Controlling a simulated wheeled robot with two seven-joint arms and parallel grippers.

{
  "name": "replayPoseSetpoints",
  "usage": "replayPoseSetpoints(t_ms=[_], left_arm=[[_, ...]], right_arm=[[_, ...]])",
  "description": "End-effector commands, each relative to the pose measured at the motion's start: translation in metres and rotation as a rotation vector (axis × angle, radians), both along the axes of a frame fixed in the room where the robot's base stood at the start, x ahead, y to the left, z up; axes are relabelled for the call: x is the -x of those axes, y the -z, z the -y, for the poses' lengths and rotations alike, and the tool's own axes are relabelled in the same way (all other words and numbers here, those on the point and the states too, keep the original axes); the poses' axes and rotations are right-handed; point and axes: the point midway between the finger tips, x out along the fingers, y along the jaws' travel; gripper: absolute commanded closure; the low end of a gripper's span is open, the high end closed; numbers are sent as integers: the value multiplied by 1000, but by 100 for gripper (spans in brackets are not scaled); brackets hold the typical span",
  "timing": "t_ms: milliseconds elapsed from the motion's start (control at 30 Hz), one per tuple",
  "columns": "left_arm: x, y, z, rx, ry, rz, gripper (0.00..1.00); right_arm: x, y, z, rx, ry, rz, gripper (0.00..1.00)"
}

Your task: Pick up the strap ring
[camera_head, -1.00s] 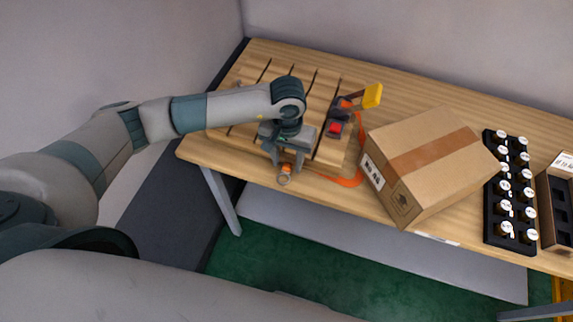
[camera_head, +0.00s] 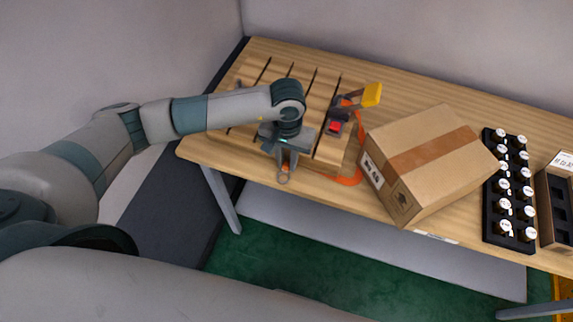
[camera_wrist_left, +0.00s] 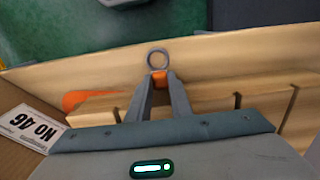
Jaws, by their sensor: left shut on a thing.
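The strap ring (camera_head: 283,179) is a small grey ring near the front edge of the wooden table. It also shows in the left wrist view (camera_wrist_left: 158,59), just beyond my fingertips, with an orange part (camera_wrist_left: 159,77) joined to it. My left gripper (camera_head: 285,168) points down at the front of the slotted wooden board. In the left wrist view its two fingers (camera_wrist_left: 159,84) are shut on the orange part, with the ring sticking out ahead of them. The strap's further run is partly hidden by the gripper. My right gripper is not in view.
A slotted wooden board (camera_head: 255,85) lies under my left arm. A device with a red button (camera_head: 335,127) and yellow handle (camera_head: 372,95) stands on it. An orange strap (camera_head: 352,180) lies beside it. A cardboard box (camera_head: 450,180) and black bottle rack (camera_head: 498,232) are to the right.

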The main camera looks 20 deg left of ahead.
Motion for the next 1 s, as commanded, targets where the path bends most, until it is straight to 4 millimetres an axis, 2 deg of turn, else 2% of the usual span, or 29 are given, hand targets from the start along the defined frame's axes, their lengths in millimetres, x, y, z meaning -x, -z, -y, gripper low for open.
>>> replayPoseSetpoints(t_ms=[267,533,800,1000], left_arm=[[-1,-7,0,0,0,2,100],[-2,-39,0,0,3,6,100],[13,-70,56,3,7,5,100],[23,-91,88,1,4,4,100]], right_arm=[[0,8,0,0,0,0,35],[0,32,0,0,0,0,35],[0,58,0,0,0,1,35],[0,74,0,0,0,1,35]])
